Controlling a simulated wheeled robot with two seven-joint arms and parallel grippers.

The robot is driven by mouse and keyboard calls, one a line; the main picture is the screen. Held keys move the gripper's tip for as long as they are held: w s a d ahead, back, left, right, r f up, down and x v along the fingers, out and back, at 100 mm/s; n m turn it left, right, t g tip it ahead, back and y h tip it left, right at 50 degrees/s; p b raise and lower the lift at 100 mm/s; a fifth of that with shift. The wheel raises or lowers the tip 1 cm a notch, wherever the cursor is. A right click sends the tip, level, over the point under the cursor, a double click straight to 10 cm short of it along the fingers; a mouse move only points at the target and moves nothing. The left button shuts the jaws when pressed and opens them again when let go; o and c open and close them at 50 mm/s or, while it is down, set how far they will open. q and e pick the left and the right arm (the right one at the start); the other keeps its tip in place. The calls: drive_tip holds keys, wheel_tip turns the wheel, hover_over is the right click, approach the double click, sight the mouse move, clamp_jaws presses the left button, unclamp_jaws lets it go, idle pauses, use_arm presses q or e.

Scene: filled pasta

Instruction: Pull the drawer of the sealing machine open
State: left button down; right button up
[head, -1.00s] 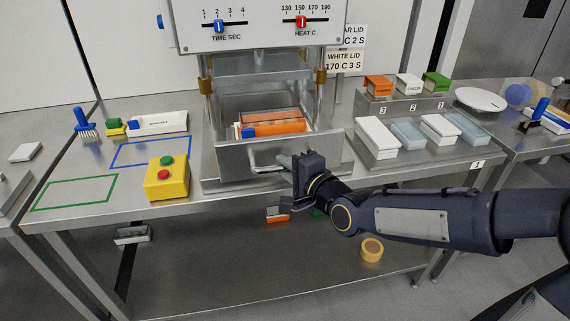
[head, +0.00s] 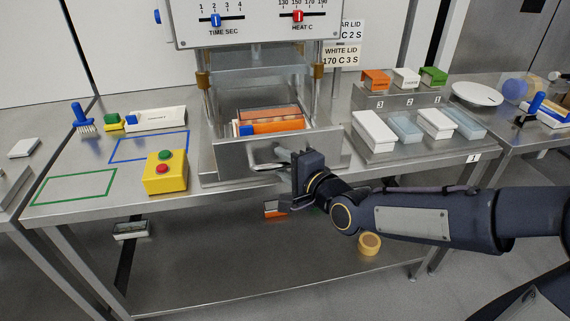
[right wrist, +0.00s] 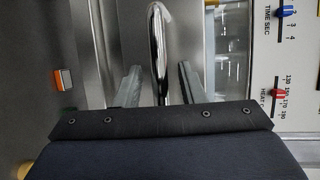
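The sealing machine (head: 258,60) stands at the middle of the bench, with time and heat sliders on top. Its drawer (head: 226,160) has a steel front panel, and a tray of orange packs (head: 275,127) shows behind it. A bar handle (head: 262,165) sticks out from the panel. In the right wrist view the shiny handle (right wrist: 158,45) passes between the two fingers of my right gripper (right wrist: 158,85), with a gap on each side. The right gripper (head: 284,162) is open around the handle in the head view. My left gripper is not in view.
A yellow button box (head: 165,178) stands left of the drawer. White and blue trays (head: 375,132) sit on a rack to the right. A round orange-yellow item (head: 370,243) lies on the lower shelf. The space in front of the drawer holds only my arm.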

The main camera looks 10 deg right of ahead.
drive_tip(key=p+v, duration=0.1)
drive_tip(key=v, duration=0.1)
drive_tip(key=p+v, duration=0.1)
drive_tip(key=v, duration=0.1)
drive_tip(key=p+v, duration=0.1)
drive_tip(key=v, duration=0.1)
drive_tip(key=shift+s+d+r, duration=0.1)
drive_tip(key=shift+s+r, duration=0.05)
drive_tip(key=shift+r, duration=0.15)
drive_tip(key=shift+s+d+f, duration=0.1)
drive_tip(key=shift+s+d, duration=0.1)
drive_tip(key=shift+s, duration=0.5)
drive_tip(key=s+d+n+g+h+p, duration=0.5)
drive_tip(key=s+d+n, duration=0.15)
drive_tip(key=s, duration=0.25)
drive_tip(key=s+a+n+g+y+p, duration=0.2)
drive_tip(key=s+n, duration=0.4)
drive_tip(key=s, duration=0.5)
drive_tip(key=shift+r+g+y, duration=0.3)
drive_tip(key=shift+g+y, duration=0.2)
drive_tip(key=shift+g, duration=0.7)
